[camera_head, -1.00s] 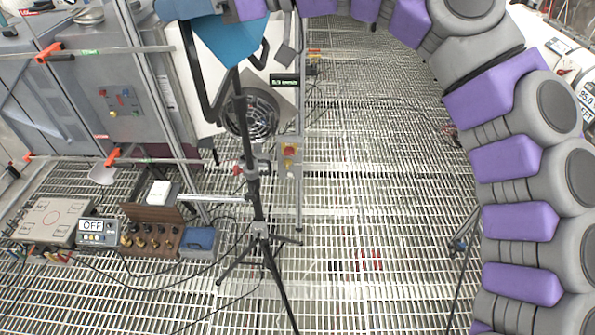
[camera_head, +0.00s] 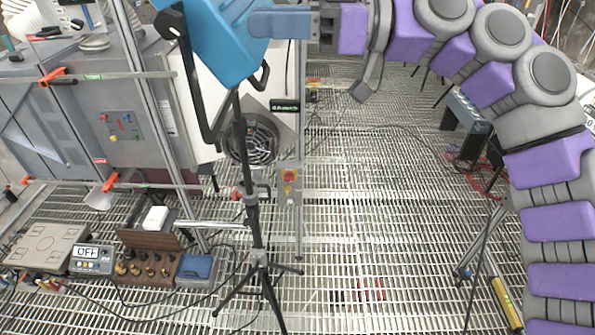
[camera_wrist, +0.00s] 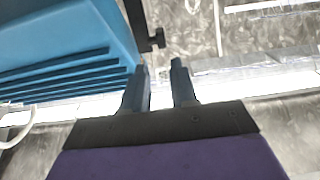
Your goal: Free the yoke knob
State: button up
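A blue lamp head (camera_head: 220,42) with a black yoke (camera_head: 194,75) sits on a black tripod (camera_head: 251,195). A dark knob (camera_head: 168,24) shows at the yoke's upper left end. In the wrist view the lamp's finned blue body (camera_wrist: 65,45) fills the upper left. A black yoke arm (camera_wrist: 135,20) with a dark knob (camera_wrist: 154,42) stands beside it, beyond the fingertips. My gripper (camera_head: 258,22) points left at the lamp and overlaps its right edge in the head view. Its fingers (camera_wrist: 160,72) are apart with nothing between them. I cannot tell whether they touch the lamp.
A grey cabinet (camera_head: 105,110) stands behind the tripod on the left. A control box reading OFF (camera_head: 92,260) and a wooden box with brass knobs (camera_head: 148,262) lie on the grating at lower left. The grating (camera_head: 370,220) right of the tripod is largely clear.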

jog(key=d, duration=0.7)
jog(key=s+a+t+h, duration=0.1)
jog(key=s+a+h, duration=0.25)
jog(key=s, duration=0.75)
jog(key=s+a+f+m+h, duration=0.1)
jog(key=s+f+m+h, duration=0.1)
jog(key=f, duration=0.7)
jog(key=s+f+m+t+h, duration=0.1)
jog(key=s+f+m+h, duration=0.2)
jog(key=f+h, duration=0.3)
notch_tip(320, 180, down, 4)
jog(key=shift+a+f+m+h, duration=0.15)
jog(key=shift+a+m+h, duration=0.2)
jog(key=shift+m, duration=0.45)
